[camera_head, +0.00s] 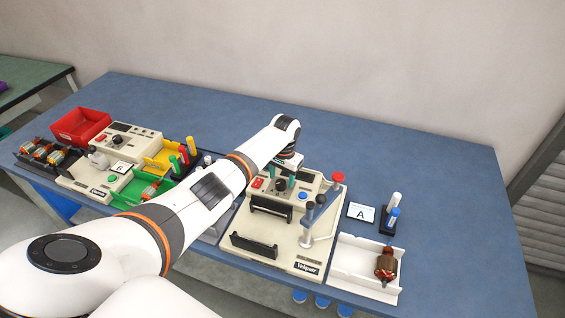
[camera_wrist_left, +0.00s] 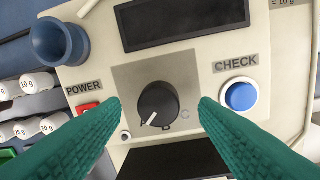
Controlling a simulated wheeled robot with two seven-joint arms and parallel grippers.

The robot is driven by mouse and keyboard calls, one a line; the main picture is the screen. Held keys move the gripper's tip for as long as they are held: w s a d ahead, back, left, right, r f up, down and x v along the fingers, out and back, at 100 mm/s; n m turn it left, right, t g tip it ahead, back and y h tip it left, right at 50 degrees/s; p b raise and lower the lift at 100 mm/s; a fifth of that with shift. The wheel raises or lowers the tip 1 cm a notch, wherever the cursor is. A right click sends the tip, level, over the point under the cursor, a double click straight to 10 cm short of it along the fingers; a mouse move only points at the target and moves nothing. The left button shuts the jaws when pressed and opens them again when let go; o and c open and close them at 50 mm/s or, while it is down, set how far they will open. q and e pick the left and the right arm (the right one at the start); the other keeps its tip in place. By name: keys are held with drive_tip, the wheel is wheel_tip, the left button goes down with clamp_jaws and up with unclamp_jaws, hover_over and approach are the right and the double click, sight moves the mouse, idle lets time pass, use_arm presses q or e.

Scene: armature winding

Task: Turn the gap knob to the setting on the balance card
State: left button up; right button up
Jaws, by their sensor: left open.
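The black round knob (camera_wrist_left: 158,103) sits on a grey square plate on the beige machine (camera_wrist_left: 210,40), with letters A, B and C around its lower side. Its white pointer line aims down and slightly left, towards the A. My left gripper (camera_wrist_left: 158,106) is open, its green fingers on either side of the knob with a visible gap to each. In the head view the left gripper (camera_head: 281,181) is over the panel of the right-hand machine. A white card marked A (camera_head: 361,213) lies right of that machine; a card marked B (camera_head: 121,167) is on the left-hand machine. My right gripper is not seen.
A red POWER switch (camera_wrist_left: 87,107) and a blue CHECK button (camera_wrist_left: 240,96) flank the knob; a dark display (camera_wrist_left: 180,20) is above. A white tray (camera_head: 350,262) holds a copper-wound armature (camera_head: 386,263). The table's back right (camera_head: 430,160) is clear.

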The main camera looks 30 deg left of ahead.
sight(283, 183)
use_arm(q)
wheel_tip(283, 183, up, 10)
drive_tip(key=shift+d+b, duration=0.25)
drive_tip(key=shift+b, duration=0.2)
idle(0.4)
